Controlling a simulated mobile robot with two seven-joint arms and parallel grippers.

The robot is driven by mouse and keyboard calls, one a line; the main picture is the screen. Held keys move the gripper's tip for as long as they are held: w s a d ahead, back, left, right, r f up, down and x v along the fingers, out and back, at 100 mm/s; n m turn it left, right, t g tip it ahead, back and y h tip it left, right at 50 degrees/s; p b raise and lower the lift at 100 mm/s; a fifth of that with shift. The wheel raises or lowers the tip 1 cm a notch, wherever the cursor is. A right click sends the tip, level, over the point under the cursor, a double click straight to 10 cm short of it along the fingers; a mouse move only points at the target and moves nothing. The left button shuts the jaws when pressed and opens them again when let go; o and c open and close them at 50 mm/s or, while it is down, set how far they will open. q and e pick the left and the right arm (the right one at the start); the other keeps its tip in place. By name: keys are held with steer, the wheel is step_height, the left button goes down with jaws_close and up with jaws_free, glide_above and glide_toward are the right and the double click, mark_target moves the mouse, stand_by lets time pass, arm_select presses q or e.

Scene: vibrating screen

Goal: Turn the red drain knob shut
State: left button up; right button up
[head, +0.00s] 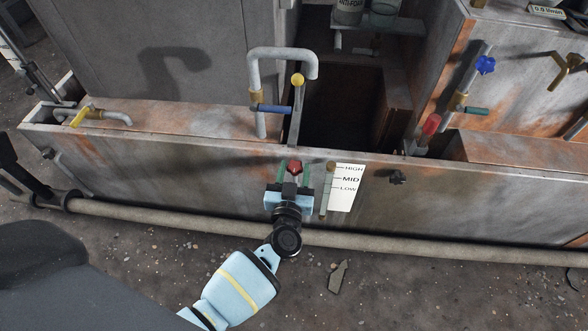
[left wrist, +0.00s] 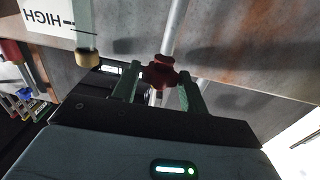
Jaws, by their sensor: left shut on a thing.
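The red drain knob (head: 294,167) is on the front wall of the long rusty tank, left of the level scale. In the left wrist view the knob (left wrist: 159,73) is a dark red lobed handle on a pale rod. My left gripper (head: 293,173) reaches it from the front, with green fingers on either side. In the left wrist view the gripper (left wrist: 157,88) has the knob between its fingertips and is shut on it. The far side of the knob is hidden. My right gripper does not show in either view.
The white level scale (head: 345,187) and a sight tube (head: 328,190) stand close to the right of my gripper. A black valve (head: 397,177) is further right. A long pipe (head: 180,222) runs along the tank's base.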

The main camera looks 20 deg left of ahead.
mark_target(294, 175)
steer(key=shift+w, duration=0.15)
arm_select(q)
steer(key=o, duration=0.7)
steer(key=shift+o, duration=0.9)
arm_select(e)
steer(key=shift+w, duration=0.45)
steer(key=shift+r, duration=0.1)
arm_select(q)
steer(key=p+v, duration=0.2)
steer(key=v, duration=0.4)
steer(key=shift+s+d+r, duration=0.1)
steer(key=shift+s, duration=0.15)
steer(key=shift+s+d, duration=0.2)
steer(key=shift+s, duration=0.45)
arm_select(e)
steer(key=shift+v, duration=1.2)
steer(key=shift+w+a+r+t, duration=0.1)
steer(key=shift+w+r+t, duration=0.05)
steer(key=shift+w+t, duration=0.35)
